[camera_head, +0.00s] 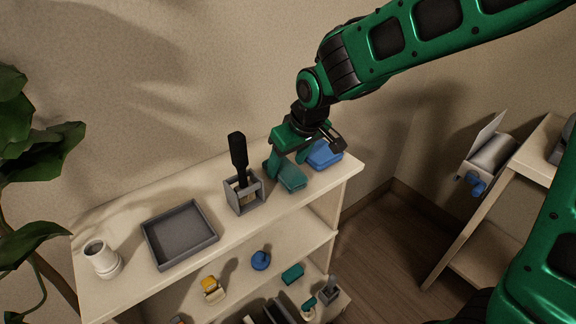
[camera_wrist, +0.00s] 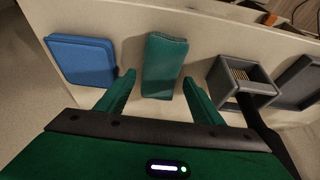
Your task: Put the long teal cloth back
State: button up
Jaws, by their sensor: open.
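The long teal cloth (camera_head: 291,178) lies on the top of the shelf unit, between the grey holder and the blue folded item. In the wrist view the teal cloth (camera_wrist: 164,66) is a narrow folded strip, lying ahead of and between my fingers. My gripper (camera_head: 287,172) is just above the shelf top at the cloth; it also shows in the wrist view (camera_wrist: 157,88), open, with one finger on each side of the cloth's near end. My gripper hides part of the cloth in the head view.
A blue folded item (camera_head: 324,155) lies close to the cloth. A grey holder (camera_head: 245,196) with a black-handled tool stands on its other side. A grey tray (camera_head: 180,235) and white cup (camera_head: 101,258) stand farther left. Lower shelves hold small items, including a teal block (camera_head: 292,274).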

jog(key=v, duration=1)
jog(key=shift+d, duration=0.1)
jog(key=s+d+f+m+g+h, duration=0.1)
jog(key=s+d+m, duration=0.2)
jog(key=d, duration=0.8)
jog(key=s+d+f+m+h, duration=0.1)
jog(key=s+d+m, duration=0.2)
jog(key=d, duration=0.8)
jog(key=s+d+f+m+g, duration=0.1)
jog(key=s+d+f+m, duration=0.1)
jog(key=s+d, duration=0.4)
jog(key=s+d+f+m+g, duration=0.1)
jog(key=s+d+m, duration=0.4)
jog(key=s, duration=0.7)
jog(key=shift+s+d+f+g, duration=0.3)
jog(key=shift+s+d+f, duration=0.1)
jog(key=shift+d, duration=0.8)
jog(key=shift+w, duration=0.15)
